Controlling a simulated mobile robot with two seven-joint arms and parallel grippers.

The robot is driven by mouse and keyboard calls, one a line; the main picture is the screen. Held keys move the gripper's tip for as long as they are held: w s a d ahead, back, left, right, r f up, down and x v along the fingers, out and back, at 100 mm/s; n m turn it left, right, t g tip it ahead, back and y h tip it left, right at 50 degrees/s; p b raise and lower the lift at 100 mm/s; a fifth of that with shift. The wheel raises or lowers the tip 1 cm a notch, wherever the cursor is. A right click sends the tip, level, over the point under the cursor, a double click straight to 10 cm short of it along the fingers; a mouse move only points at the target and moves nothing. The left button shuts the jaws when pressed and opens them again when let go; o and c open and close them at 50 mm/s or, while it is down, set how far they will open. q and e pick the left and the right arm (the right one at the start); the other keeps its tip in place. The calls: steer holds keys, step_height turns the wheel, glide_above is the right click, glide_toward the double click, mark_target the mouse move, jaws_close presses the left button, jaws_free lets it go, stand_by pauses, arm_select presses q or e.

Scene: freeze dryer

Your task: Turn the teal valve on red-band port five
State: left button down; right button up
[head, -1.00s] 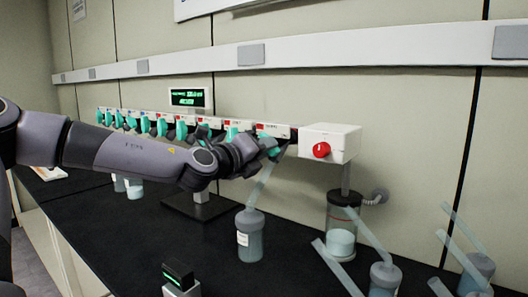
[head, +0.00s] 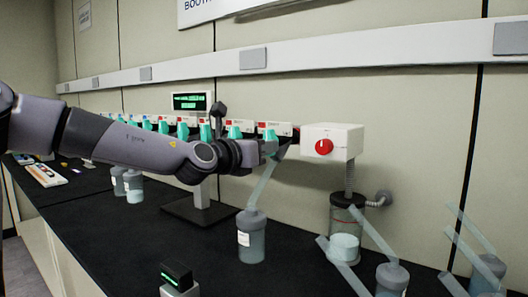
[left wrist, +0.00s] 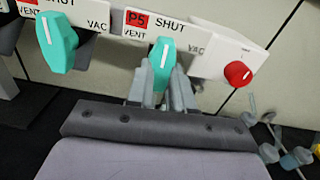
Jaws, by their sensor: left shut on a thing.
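The teal valve on the port marked P5 in red (left wrist: 161,62) is in the middle of the left wrist view, and its white line points up toward SHUT. In the head view this valve (head: 270,136) is at the right end of the manifold row. My left gripper (left wrist: 160,97) is shut on the valve's lower part, one finger on each side. In the head view my left gripper (head: 272,150) is at the same valve, partly hidden by its own wrist. My right gripper is not in view.
A white box with a red knob (head: 324,146) adjoins the valve on the right. Another teal valve (left wrist: 56,42) is on the left. A flask with a tube (head: 251,236) hangs below the port. More flasks (head: 391,278) stand at the right of the black bench.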

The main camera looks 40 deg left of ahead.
arm_select(q)
steer(key=shift+m, duration=0.4)
steer(key=c, duration=1)
jaws_free()
steer(key=shift+s, duration=0.15)
steer(key=shift+s+d, duration=0.1)
steer(key=shift+s, duration=0.5)
steer(key=shift+s+d+b, duration=0.15)
steer(key=shift+s+b, duration=0.2)
steer(key=shift+s, duration=1.1)
steer(key=shift+s+d+b, duration=0.15)
steer(key=shift+s+b, duration=0.2)
steer(key=shift+s, duration=1.05)
